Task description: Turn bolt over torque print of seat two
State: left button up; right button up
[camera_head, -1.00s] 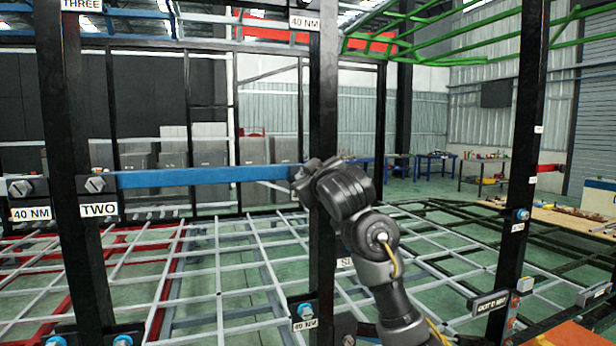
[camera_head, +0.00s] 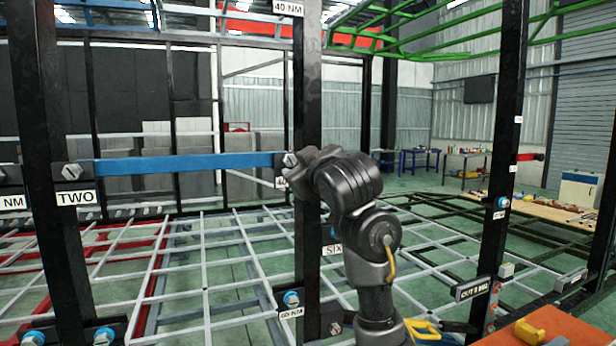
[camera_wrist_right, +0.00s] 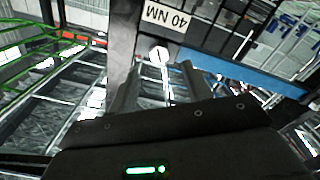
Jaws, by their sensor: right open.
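The blue bar (camera_head: 185,165) spans two black posts. At its left end a silver hex bolt (camera_head: 72,171) sits above the TWO label (camera_head: 75,198). At its right end another silver bolt (camera_head: 290,159) sits on the post, with a partly hidden torque print (camera_head: 281,183) below. My right gripper (camera_head: 303,165) is just right of this bolt and covers part of the print. In the right wrist view the bolt (camera_wrist_right: 158,54) lies beyond the open fingertips (camera_wrist_right: 158,78), roughly between them, beside the print reading 40 NM (camera_wrist_right: 165,17). Contact cannot be told. My left gripper is out of view.
Other blue-ringed bolts (camera_head: 291,299) sit low on the posts. A black post (camera_head: 503,150) stands right of my arm. A grey floor grid (camera_head: 200,265) lies behind. An orange surface with a yellow item (camera_head: 528,332) is at bottom right.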

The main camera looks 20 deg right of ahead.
jog(key=shift+s+d+b, duration=0.15)
jog(key=shift+s+b, duration=0.35)
jog(key=shift+s, duration=1.8)
